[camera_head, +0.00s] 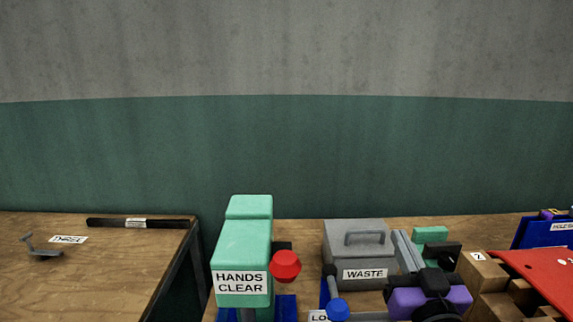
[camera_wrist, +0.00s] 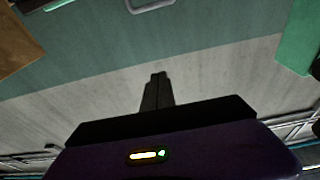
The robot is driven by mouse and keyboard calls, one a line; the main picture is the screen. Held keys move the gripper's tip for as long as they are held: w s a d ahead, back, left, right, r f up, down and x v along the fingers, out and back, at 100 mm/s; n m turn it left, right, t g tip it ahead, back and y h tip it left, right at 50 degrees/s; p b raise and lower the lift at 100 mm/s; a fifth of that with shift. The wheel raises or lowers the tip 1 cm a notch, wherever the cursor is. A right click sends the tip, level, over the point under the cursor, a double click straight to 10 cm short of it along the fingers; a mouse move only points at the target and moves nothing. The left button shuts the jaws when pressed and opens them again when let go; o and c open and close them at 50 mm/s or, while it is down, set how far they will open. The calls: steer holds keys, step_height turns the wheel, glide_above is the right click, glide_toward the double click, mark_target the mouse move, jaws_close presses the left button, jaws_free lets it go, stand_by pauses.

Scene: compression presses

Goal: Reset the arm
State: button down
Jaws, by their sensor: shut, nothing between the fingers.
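My gripper (camera_wrist: 158,76) shows in the wrist view with its two dark fingers together and nothing between them. Its dark palm and purple housing fill the lower middle of that view. Beyond the fingers is the grey and green wall, which appears upside down there. In the head view, a purple and black part of my arm (camera_head: 430,299) is at the lower right, in front of the bench. The fingertips cannot be made out clearly in that view.
A green press marked HANDS CLEAR (camera_head: 243,258) with a red knob (camera_head: 285,266) stands left of a grey WASTE bin (camera_head: 350,240). Wooden blocks (camera_head: 485,279) and a red panel (camera_head: 540,278) are at right. Another table (camera_head: 90,265) stands left, across a gap.

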steer(key=shift+m+h, duration=0.3)
steer(key=shift+m, duration=0.2)
steer(key=s+f, duration=0.3)
steer(key=s, duration=0.3)
steer(key=s+f, duration=0.4)
steer(key=s, duration=0.2)
steer(key=s+f, duration=0.4)
steer(key=s, duration=0.2)
steer(key=shift+a+f, duration=0.1)
steer(key=shift+a, duration=0.2)
steer(key=s+f+g, duration=0.2)
steer(key=s+f, duration=0.2)
steer(key=s, duration=0.8)
steer(key=s+f+n+g+y, duration=0.1)
steer(key=s+f+g, duration=0.2)
steer(key=s, duration=0.9)
steer(key=shift+a+f, duration=0.25)
steer(key=shift+f, duration=0.7)
